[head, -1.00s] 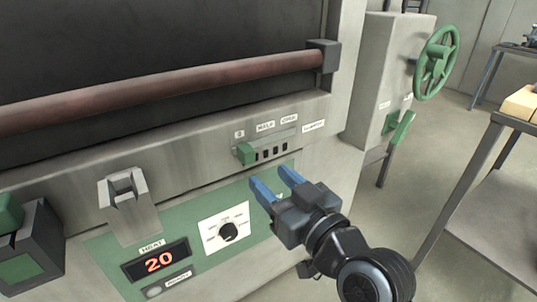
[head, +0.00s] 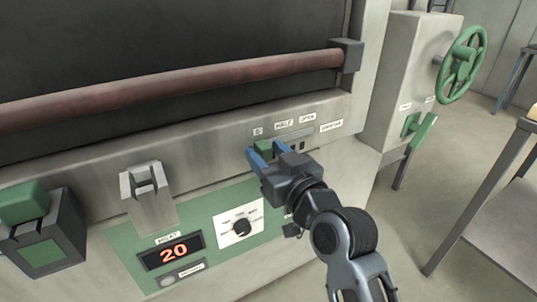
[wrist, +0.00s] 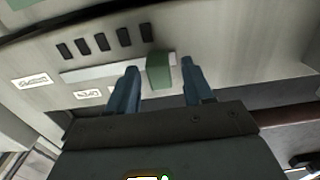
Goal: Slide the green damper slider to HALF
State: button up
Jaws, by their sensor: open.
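The green damper slider (head: 264,147) sits at the left end of its slot, below the first label, left of the HALF label (head: 284,125) and the OPEN label (head: 308,117). My gripper (head: 262,154) is at the slider with its blue fingers open. The light slot plate (wrist: 100,72) runs off to the left there. The gripper hides part of the slot in the head view.
A red-brown bar (head: 180,83) crosses the front above the panel. A green handwheel (head: 462,65) is at the right. Dark vents (wrist: 103,41) lie beside the slot.

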grip_shut()
dwell(0.4)
